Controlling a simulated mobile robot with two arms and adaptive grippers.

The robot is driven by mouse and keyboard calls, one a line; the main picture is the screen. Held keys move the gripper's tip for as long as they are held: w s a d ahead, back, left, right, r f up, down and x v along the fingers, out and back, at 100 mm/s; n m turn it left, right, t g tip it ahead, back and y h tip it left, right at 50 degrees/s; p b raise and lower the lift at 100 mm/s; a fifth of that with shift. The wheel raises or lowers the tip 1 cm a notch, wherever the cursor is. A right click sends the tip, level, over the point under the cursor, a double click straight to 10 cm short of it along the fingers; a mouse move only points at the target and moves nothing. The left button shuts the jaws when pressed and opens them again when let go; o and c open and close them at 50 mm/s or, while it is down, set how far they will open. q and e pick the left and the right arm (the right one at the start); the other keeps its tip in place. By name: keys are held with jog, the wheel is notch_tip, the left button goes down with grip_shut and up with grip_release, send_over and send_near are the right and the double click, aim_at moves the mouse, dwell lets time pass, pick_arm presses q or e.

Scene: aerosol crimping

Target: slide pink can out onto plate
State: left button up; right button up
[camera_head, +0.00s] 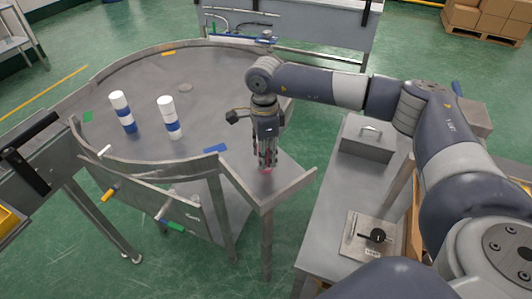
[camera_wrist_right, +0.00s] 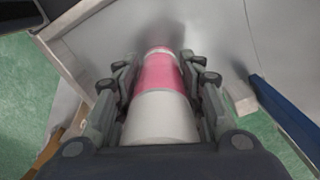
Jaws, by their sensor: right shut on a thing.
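The pink can is white with a broad pink band (camera_wrist_right: 160,75) and sits between the fingers of my right gripper (camera_wrist_right: 158,95) in the right wrist view. In the head view my right gripper (camera_head: 265,158) points straight down, and only a bit of pink shows at its fingertips. It is at the grey metal plate (camera_head: 288,178) at the near right corner of the round table. The fingers are shut on the can. The can's base is hard to see, so I cannot tell if it touches the plate. My left gripper is not in view.
Two white cans with blue bands, one left (camera_head: 123,113) and one right (camera_head: 169,118), stand on the round table (camera_head: 215,100). Raised rails edge the table and plate. A bench (camera_head: 335,190) with a grey box (camera_head: 367,140) stands to the right.

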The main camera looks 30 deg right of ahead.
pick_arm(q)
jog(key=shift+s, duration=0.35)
pick_arm(e)
jog(key=shift+s, duration=0.2)
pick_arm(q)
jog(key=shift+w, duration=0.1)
pick_arm(e)
jog(key=o, duration=1.2)
jog(key=shift+o, duration=0.2)
notch_tip(320, 180, up, 12)
